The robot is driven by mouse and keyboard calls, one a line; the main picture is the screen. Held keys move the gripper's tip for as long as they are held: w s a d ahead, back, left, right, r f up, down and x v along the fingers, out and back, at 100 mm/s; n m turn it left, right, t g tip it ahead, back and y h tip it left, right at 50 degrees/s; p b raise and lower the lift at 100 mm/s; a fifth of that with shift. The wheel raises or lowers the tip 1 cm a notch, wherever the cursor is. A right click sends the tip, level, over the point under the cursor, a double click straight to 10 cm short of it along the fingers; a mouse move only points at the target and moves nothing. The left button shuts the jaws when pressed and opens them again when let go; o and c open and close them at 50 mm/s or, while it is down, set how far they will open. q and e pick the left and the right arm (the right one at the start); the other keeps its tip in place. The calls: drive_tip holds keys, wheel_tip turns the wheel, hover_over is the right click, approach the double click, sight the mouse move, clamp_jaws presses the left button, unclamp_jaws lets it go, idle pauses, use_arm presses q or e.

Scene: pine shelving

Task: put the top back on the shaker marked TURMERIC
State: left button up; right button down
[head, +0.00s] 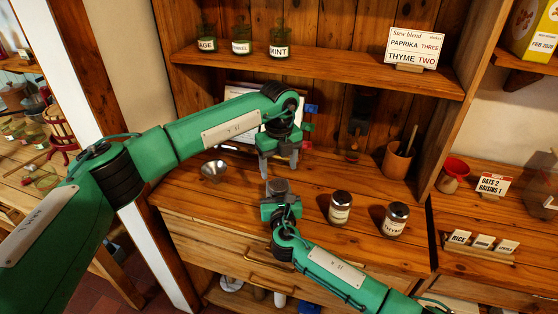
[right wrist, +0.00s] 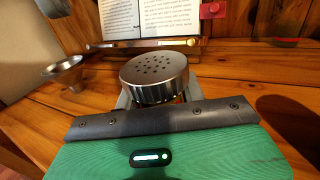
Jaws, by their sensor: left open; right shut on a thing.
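A round metal shaker top with holes (right wrist: 155,76) sits level above my right gripper (right wrist: 160,98) in the right wrist view. A little orange shows under its rim, but the body below and any label are hidden. In the head view the same metal top (head: 279,187) shows above my right gripper (head: 280,204), which is shut on the shaker under it. I cannot tell whether the top is fully seated. My left gripper (head: 279,170) is open, fingers pointing down, just above the top. No TURMERIC label is readable.
Two capped shakers stand right of my right gripper: one with an unclear label (head: 340,208), one marked THYME (head: 395,219). A metal funnel (head: 214,170) is at left, an open book (right wrist: 150,18) behind. A brown pot (head: 398,162) stands at back right. A shelf (head: 320,68) overhangs the counter.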

sight(278, 185)
use_arm(q)
wheel_tip(278, 185, down, 7)
drive_tip(key=shift+r, duration=0.15)
drive_tip(key=shift+c, duration=0.5)
drive_tip(key=c, duration=0.9)
drive_tip(key=m, duration=0.7)
drive_tip(key=shift+a, duration=0.1)
drive_tip(key=m, duration=0.6)
drive_tip(key=shift+w+a+m, duration=0.1)
drive_tip(key=shift+m, duration=0.2)
drive_tip(key=o, duration=1.1)
drive_tip(key=shift+s+d, duration=0.2)
drive_tip(key=shift+d, duration=0.1)
